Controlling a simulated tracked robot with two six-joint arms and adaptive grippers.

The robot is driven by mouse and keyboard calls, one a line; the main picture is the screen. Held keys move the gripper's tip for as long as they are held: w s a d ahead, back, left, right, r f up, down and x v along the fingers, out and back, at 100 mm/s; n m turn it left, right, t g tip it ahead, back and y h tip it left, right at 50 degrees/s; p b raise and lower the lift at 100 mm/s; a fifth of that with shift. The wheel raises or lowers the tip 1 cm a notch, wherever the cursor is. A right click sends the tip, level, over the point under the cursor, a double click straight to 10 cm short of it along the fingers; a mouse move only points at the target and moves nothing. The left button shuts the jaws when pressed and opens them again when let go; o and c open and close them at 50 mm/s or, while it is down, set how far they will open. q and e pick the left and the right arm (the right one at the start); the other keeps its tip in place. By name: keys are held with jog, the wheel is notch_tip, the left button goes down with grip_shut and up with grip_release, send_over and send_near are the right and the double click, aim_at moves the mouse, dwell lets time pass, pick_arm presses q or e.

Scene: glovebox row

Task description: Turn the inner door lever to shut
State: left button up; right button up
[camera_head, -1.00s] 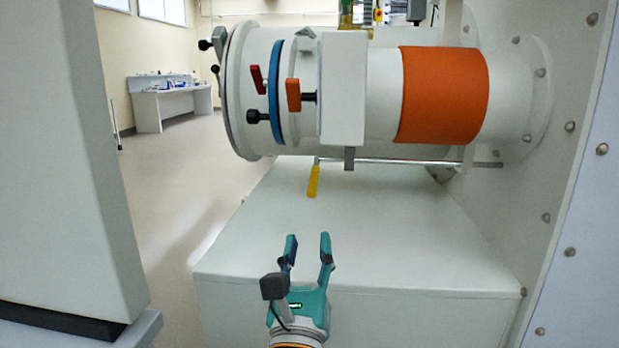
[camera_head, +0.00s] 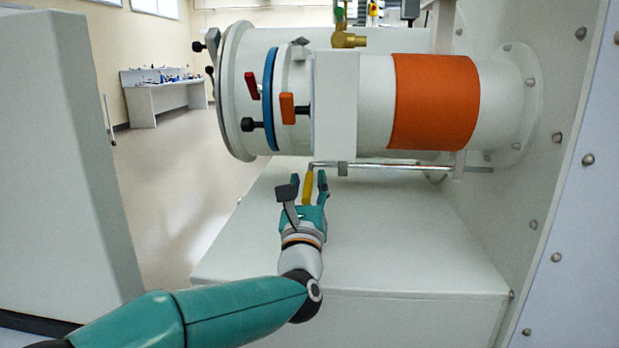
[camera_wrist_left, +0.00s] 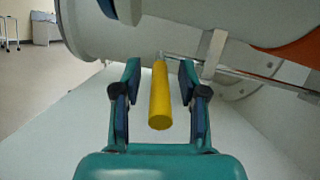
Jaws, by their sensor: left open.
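A yellow lever grip (camera_head: 308,188) hangs down from the left end of a thin metal rod (camera_head: 400,166) under the white cylindrical chamber (camera_head: 375,110). My left gripper (camera_head: 309,178) is open below the chamber, with the yellow grip between its fingers. In the left wrist view the yellow grip (camera_wrist_left: 160,100) stands between the two open fingers (camera_wrist_left: 160,70), with a gap visible on each side. The lower part of the grip is partly hidden by the gripper in the head view. My right gripper is out of view.
The chamber carries a blue ring (camera_head: 268,98), a red handle (camera_head: 251,84), an orange handle (camera_head: 287,108) and a wide orange band (camera_head: 433,102). A white box surface (camera_head: 400,240) lies below. A bolted wall (camera_head: 545,180) stands at right, a grey block (camera_head: 60,150) at left.

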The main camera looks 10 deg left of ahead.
pick_arm(q)
jog(key=shift+w+r, duration=0.15)
jog(key=shift+w, duration=0.3)
grip_shut()
